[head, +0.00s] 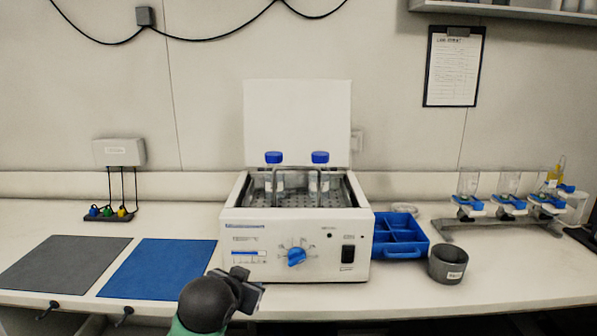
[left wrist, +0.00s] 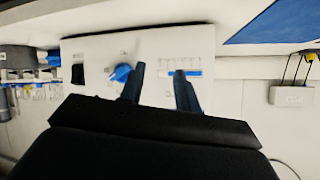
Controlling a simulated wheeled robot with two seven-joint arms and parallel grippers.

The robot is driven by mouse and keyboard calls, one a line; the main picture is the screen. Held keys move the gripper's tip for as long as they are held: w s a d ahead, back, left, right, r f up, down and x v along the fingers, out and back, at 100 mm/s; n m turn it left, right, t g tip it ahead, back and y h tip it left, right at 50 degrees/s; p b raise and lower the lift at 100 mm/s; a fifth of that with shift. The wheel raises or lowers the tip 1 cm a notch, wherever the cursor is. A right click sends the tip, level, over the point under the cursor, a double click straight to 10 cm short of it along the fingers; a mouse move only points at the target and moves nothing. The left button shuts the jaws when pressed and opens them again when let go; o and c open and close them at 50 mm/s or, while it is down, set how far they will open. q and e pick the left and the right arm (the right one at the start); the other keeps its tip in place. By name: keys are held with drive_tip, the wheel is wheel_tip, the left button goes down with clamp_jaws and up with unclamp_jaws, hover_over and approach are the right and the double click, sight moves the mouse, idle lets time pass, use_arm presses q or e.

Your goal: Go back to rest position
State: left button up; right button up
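My left gripper (head: 250,288) is at the bottom centre of the head view, in front of the incubator's lower left front. In the left wrist view its two dark fingers (left wrist: 160,78) stand apart with nothing between them. They point at the incubator's front panel, near the blue knob; I cannot tell whether they touch it. The white incubator (head: 230,262) has its lid (head: 297,120) raised. Two blue-capped bottles (head: 273,158) (head: 320,158) stand inside; their lower parts are partly hidden. The blue knob (head: 297,256) is on the front panel. My right gripper is not in view.
Left of the incubator lie a grey mat (head: 65,264) and a blue mat (head: 158,268), both bare. On the right are a blue compartment tray (head: 402,252), a dark round pot (head: 447,264) and a stand with glassware (head: 500,222). The right front counter is clear.

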use_arm(q)
drive_tip(key=s+a+f+n+g, duration=0.1)
drive_tip(key=s+a+f+g, duration=0.1)
drive_tip(key=s+f, duration=0.65)
drive_tip(key=s+a+f+n+g, duration=0.1)
drive_tip(key=s+f+g, duration=0.3)
drive_tip(key=f, duration=0.8)
drive_tip(key=s+f+g, duration=0.1)
drive_tip(key=s+f, duration=0.6)
drive_tip(key=s, duration=0.3)
drive_tip(key=s+f+g+p, duration=0.1)
drive_tip(key=s+f+g, duration=0.1)
drive_tip(key=s+f, duration=0.5)
drive_tip(key=s, duration=0.4)
drive_tip(key=shift+d+n, duration=0.2)
drive_tip(key=shift+n, duration=0.1)
drive_tip(key=shift+s, duration=0.1)
